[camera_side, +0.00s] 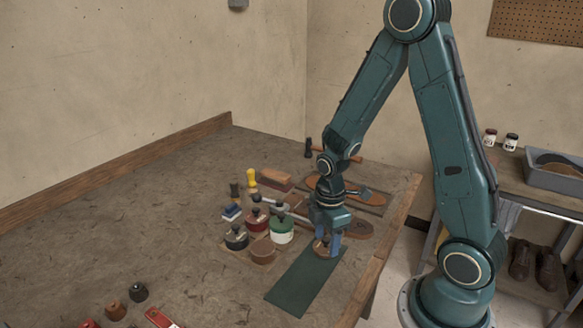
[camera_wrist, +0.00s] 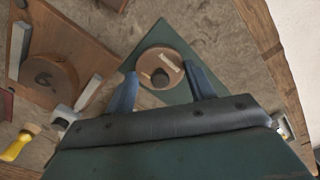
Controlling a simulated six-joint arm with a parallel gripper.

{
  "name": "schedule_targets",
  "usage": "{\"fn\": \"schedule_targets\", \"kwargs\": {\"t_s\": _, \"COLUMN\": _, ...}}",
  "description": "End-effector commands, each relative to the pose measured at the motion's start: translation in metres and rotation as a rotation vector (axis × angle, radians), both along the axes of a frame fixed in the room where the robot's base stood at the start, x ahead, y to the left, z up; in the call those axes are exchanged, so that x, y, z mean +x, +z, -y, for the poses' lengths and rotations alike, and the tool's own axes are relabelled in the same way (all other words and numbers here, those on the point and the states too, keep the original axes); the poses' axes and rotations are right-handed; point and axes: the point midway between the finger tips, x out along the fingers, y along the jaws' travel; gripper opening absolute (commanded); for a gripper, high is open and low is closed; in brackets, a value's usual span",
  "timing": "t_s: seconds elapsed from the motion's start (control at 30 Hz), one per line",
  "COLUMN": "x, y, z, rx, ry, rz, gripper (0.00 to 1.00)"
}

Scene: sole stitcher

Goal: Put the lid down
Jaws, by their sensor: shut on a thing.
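My gripper (camera_side: 327,242) is low over the front end of the workbench and shut on a round brown lid (camera_side: 320,249). In the wrist view the lid (camera_wrist: 148,58) shows a dark knob and pale marks, with one blue finger of my gripper (camera_wrist: 160,74) on each side. The lid is over the dark green mat (camera_side: 296,285), which also shows in the wrist view (camera_wrist: 170,31). I cannot tell whether the lid touches the mat. A brown pot (camera_side: 263,253) stands left of the mat; it also shows in the wrist view (camera_wrist: 48,82).
A dark-lidded pot (camera_side: 236,238), a red pot (camera_side: 257,219) and a green-and-white pot (camera_side: 282,231) stand near the brown pot. The bench edge (camera_side: 385,242) is close on the right.

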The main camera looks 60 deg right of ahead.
Motion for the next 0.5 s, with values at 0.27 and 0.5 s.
{"fn": "schedule_targets", "kwargs": {"t_s": 0.27, "x": -0.0003, "y": -0.0054, "z": -0.0001, "rx": 0.0, "ry": 0.0, "rz": 0.0, "gripper": 0.33}}
{"fn": "schedule_targets", "kwargs": {"t_s": 0.5, "x": -0.0004, "y": -0.0077, "z": -0.0001, "rx": 0.001, "ry": 0.0, "rz": -0.001, "gripper": 0.33}}
